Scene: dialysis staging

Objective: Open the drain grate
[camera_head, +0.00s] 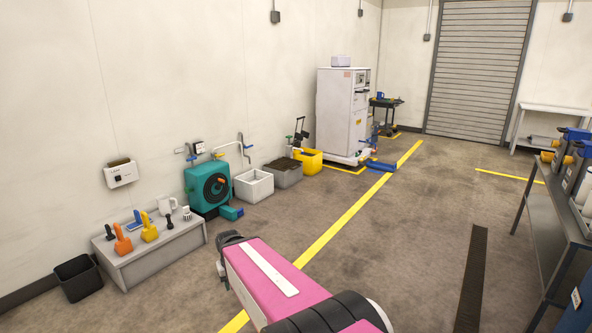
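The drain grate (472,278) is a long, narrow, dark strip in the concrete floor at the right, between the yellow line and the metal table. It looks flush with the floor, and its slots are too small to make out. Its near end runs toward the bottom edge of the picture. My pink arm link crosses the lower middle of the view, left of the grate and apart from it. No gripper fingers show, so what my gripper does is hidden.
A metal table (545,215) with equipment stands right of the grate. A yellow floor line (345,218) runs to its left. A grey bench (160,252) with tools, a teal reel (209,187) and bins line the left wall. A white cabinet (340,112) stands behind. Floor around the grate is clear.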

